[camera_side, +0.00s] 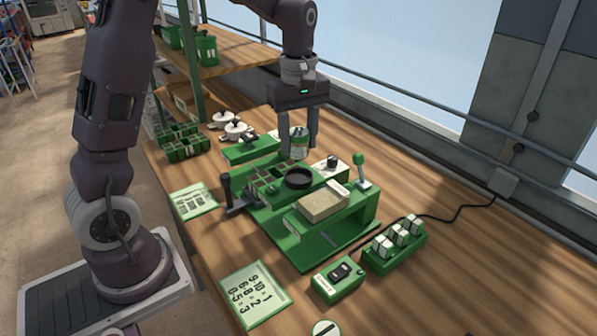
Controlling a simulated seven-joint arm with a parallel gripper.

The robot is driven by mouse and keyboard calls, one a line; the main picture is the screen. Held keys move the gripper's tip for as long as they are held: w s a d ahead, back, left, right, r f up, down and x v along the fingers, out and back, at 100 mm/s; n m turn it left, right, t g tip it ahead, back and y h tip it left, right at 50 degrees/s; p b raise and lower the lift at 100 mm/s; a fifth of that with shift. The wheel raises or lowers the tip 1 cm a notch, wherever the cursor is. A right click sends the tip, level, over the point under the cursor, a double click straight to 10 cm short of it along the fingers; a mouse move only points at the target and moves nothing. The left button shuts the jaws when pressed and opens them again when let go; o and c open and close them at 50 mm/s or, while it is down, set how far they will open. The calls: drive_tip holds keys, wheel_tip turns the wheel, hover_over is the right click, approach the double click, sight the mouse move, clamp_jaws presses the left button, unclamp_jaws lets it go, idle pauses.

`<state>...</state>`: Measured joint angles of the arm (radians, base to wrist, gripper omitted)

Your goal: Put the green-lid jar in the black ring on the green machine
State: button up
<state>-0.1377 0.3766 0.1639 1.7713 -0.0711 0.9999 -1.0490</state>
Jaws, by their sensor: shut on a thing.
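The green-lid jar (299,147) is upright between the fingers of my gripper (299,140), which is shut on it. The jar is a clear or pale body with a green top. The green machine (290,256) stands on the wooden bench, and its black ring (298,179) is on its upper deck. In the picture the jar is just above and behind the ring, apart from it. I cannot tell its exact height over the machine.
A tan block (324,204) sits on the machine, with a green-knob lever (360,165) to its right and a black handle (229,190) to its left. A green rack (396,250) of white-labelled items and a switch box (338,278) stand in front. Green trays (183,143) lie at back left.

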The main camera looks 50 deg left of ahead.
sight(299, 132)
wheel_tip(299, 132, down, 6)
drive_tip(key=shift+f, duration=0.2)
drive_tip(key=shift+f, duration=0.1)
drive_tip(key=shift+s+f, duration=0.1)
drive_tip(key=shift+f, duration=0.3)
drive_tip(key=o, duration=1.4)
drive_tip(key=shift+s+f, duration=0.1)
drive_tip(key=shift+f, duration=0.05)
drive_tip(key=r, duration=1.3)
drive_tip(key=shift+w, duration=0.2)
drive_tip(key=s+d+r+m+t, duration=0.2)
drive_tip(key=s+d+r+m, duration=0.15)
drive_tip(key=s, duration=0.25)
drive_tip(key=s+d+r+m+t, duration=0.1)
drive_tip(key=s+d+r+m, duration=0.2)
drive_tip(key=s+m, duration=0.25)
drive_tip(key=s+d+f+m+t, duration=0.1)
drive_tip(key=s+m, duration=0.1)
drive_tip(key=s, duration=0.1)
drive_tip(key=s+d+f+m, duration=0.1)
drive_tip(key=s+m, duration=0.1)
drive_tip(key=s, duration=0.2)
drive_tip(key=s+d+f+m+t, duration=0.1)
drive_tip(key=s+m, duration=0.1)
drive_tip(key=s, duration=0.2)
drive_tip(key=shift+d+f+m+t, duration=0.1)
drive_tip(key=shift+f+m+t, duration=0.2)
drive_tip(key=shift+f+m, duration=0.1)
